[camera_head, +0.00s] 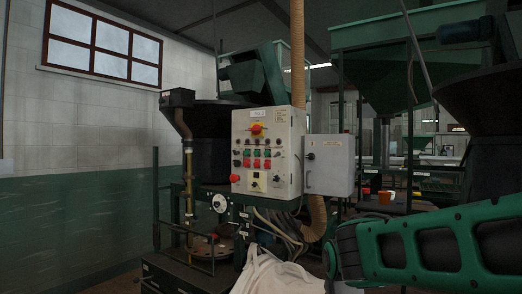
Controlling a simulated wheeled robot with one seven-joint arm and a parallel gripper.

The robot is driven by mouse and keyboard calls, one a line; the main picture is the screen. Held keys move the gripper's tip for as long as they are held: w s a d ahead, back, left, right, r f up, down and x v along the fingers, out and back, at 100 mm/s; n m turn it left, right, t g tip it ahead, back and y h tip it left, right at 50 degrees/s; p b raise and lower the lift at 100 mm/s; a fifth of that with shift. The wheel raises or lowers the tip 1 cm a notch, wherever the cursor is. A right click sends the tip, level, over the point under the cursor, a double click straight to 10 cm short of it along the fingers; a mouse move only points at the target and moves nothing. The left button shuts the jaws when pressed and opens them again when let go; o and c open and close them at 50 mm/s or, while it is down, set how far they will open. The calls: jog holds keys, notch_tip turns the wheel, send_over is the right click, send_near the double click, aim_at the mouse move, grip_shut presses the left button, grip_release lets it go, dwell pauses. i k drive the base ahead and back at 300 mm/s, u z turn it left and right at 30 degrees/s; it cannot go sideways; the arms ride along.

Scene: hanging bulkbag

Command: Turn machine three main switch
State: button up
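A pale grey control box (288,128) stands upright near the middle of the picture, mounted on a machine. A red rotary switch on a yellow plate (257,129) sits high on its front face, under a small white label too small to read for certain. Below it are rows of red, green and dark buttons. A larger red knob (234,178) is at the box's lower left. The switch is in full view with nothing touching it. My green arm crosses the lower right, apart from the box. My gripper is not in view.
A grey box (330,166) with a dark knob adjoins the control box on the right. A beige hose (316,218) hangs behind them. A whitish bag (275,274) lies below. A black hopper (213,145) and pipes stand left. Green machinery (380,65) fills the back right.

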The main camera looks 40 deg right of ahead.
aim_at(256, 129)
jog(key=u, duration=1.55)
jog(key=k, duration=1.3)
jog(key=z, duration=1)
jog(key=i, duration=1)
jog(key=u, duration=0.05)
